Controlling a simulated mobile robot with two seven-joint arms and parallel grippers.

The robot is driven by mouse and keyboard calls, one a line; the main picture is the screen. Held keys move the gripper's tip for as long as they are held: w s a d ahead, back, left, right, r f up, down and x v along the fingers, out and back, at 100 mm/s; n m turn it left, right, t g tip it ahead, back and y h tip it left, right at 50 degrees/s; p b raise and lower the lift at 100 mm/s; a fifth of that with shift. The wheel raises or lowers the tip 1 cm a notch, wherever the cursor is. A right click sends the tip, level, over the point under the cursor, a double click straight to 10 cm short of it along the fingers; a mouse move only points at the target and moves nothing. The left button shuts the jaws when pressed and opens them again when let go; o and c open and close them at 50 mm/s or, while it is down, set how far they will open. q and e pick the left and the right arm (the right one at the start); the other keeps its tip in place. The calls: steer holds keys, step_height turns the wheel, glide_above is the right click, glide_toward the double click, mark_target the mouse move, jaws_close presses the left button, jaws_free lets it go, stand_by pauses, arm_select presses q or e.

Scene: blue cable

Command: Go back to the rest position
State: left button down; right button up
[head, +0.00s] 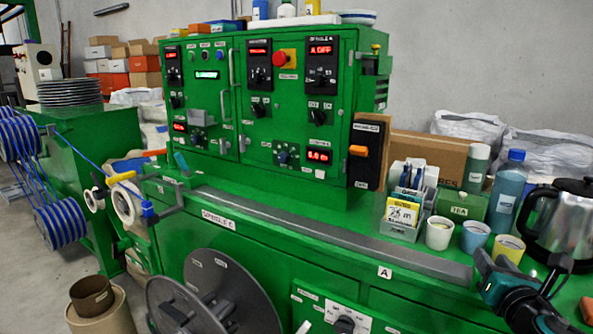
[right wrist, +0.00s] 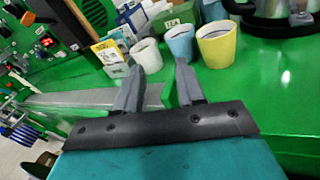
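My right gripper (head: 488,268) is at the lower right in the head view, over the front of the green bench. In the right wrist view its two grey fingers (right wrist: 157,82) stand apart with nothing between them, so it is open and empty. The cups and the bench top lie beyond the fingertips. My left gripper is not in view. The blue cable (head: 88,148) runs from blue spools (head: 62,222) at the left towards the green machine.
The green control cabinet (head: 212,120) stands at the back. White (head: 439,233), blue (head: 474,237) and yellow (head: 508,250) cups, a blue bottle (head: 507,192) and a kettle (head: 560,225) stand close by my right gripper. A grey rail (head: 330,236) runs along the bench. A large grey reel (head: 235,295) is below.

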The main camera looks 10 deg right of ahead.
steer(key=s+a+f+m+g, duration=0.6)
steer(key=s+a+f+m, duration=0.4)
steer(key=f+m, duration=0.35)
steer(key=s+a+f+m+g+y, duration=0.2)
steer(key=s+a+m+g+y, duration=0.1)
steer(key=s+a+m, duration=0.4)
steer(key=s+a+f+m+g+y, duration=0.2)
steer(key=s+a+m+g+y, duration=0.15)
steer(key=s+a+m, duration=0.35)
steer(key=w+a+f+t+y, duration=0.1)
steer(key=w+f+t, duration=0.4)
steer(key=f+t, duration=0.2)
steer(key=shift+w+a+f, duration=0.3)
steer(key=shift+a+f, duration=0.1)
steer(key=shift+f, duration=0.5)
